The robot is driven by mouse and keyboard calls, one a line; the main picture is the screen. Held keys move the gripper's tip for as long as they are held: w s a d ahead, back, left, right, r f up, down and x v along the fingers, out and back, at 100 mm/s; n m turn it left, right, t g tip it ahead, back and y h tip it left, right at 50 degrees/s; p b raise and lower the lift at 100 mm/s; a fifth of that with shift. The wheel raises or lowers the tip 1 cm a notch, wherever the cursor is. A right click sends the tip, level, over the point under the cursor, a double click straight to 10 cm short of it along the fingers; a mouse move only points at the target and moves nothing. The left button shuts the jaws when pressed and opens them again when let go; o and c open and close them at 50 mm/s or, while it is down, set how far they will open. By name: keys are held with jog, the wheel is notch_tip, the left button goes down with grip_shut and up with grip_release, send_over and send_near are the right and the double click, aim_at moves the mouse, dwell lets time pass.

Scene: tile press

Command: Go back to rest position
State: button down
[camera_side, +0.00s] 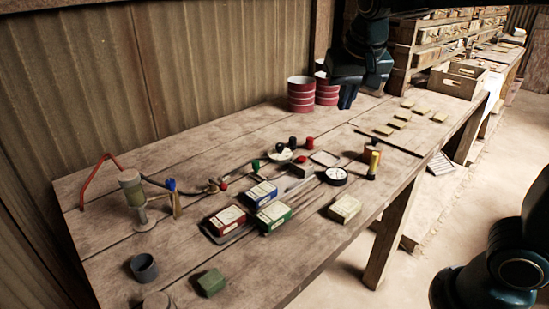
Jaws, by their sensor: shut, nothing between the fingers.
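My gripper (347,97) hangs at the back of the wooden table (110,238), just right of the red-and-white striped tins. It is shut and empty, with its dark fingers pointing down. Several flat tan tiles (397,124) lie spread on the table to the right of my gripper, apart from it. A thicker tan block (344,208) sits near the front edge. A green block (212,282) lies at the near end. My arm comes in from the top right.
Red, blue and green boxes (273,215) stand mid-table among small bottles, a round gauge (335,176) and tools. Striped tins (301,94) stand beside my gripper. A red-handled tool (99,166) and grey cup (143,267) are at left. Wooden crates (457,80) stand behind right.

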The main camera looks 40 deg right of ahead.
jog(key=s+a+f+n+t+y, duration=0.1)
jog(key=s+f+n, duration=0.1)
jog(key=s, duration=0.7)
jog(key=s+a+f+n+y, duration=0.1)
jog(key=s+f+n, duration=0.2)
jog(key=s, duration=0.6)
jog(key=shift+s+a+n+t+y, duration=0.2)
jog(key=shift+a+n+t+y, duration=0.2)
jog(key=shift+n, duration=0.4)
